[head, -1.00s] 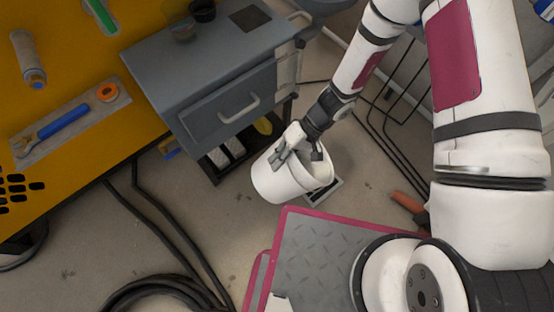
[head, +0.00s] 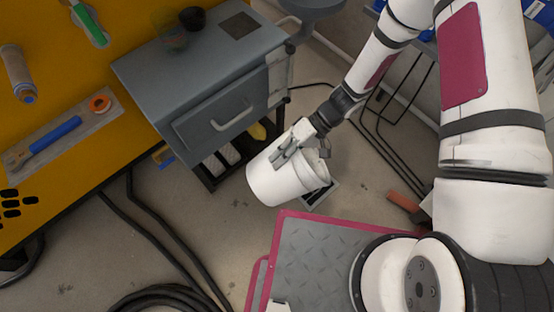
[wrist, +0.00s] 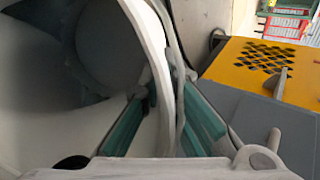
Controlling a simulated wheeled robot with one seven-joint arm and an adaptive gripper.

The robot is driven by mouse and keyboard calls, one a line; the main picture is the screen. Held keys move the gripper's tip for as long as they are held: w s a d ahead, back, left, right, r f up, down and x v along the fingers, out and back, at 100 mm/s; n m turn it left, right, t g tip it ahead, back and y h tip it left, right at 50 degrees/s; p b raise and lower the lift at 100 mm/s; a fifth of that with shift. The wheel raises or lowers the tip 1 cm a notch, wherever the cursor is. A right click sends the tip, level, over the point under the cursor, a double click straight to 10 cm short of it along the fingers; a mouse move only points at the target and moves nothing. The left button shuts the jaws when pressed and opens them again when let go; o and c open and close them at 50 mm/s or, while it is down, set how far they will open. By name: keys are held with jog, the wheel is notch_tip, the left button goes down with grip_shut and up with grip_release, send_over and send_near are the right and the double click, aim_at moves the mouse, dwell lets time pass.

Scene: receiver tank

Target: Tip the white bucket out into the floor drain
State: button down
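The white bucket (head: 280,183) hangs above the floor in the head view, tilted with its mouth toward the right. My gripper (head: 303,148) is shut on its rim and wall. In the wrist view the bucket's inside (wrist: 75,85) fills the left, with the wall between my gripper's two fingers (wrist: 165,115). No contents can be made out inside. The floor drain (head: 318,196) shows as a light-edged plate with a dark middle, just right of and below the bucket's mouth. The bucket hides part of it.
A grey drawer cabinet (head: 190,85) stands left of the bucket, beside the orange workbench (head: 60,130). Black hoses (head: 160,225) lie on the floor at lower left. My grey base plate with a red edge is close below the drain. A black wire rack (head: 395,120) stands to the right.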

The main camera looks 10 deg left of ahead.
jog(key=shift+d+r, duration=0.1)
jog(key=shift+r, duration=0.2)
jog(key=shift+w, duration=0.1)
jog(key=shift+w+d+r+g+y+b, duration=0.2)
jog(key=shift+w+d+r+g+y, duration=0.2)
jog(key=shift+d+r+y, duration=0.25)
jog(key=shift+w+d+r+g+y+b, duration=0.2)
jog(key=shift+w+d+r+g+y, duration=0.2)
jog(key=shift+d+r+y, duration=0.2)
jog(key=shift+g+y, duration=0.8)
jog(key=shift+y, duration=0.15)
jog(key=shift+w+d+r, duration=0.45)
jog(key=shift+d+r, duration=0.05)
jog(key=shift+d, duration=0.25)
jog(key=shift+w+d+r, duration=0.45)
jog(key=shift+d+r, duration=0.05)
jog(key=shift+d, duration=0.25)
jog(key=shift+w+d, duration=0.1)
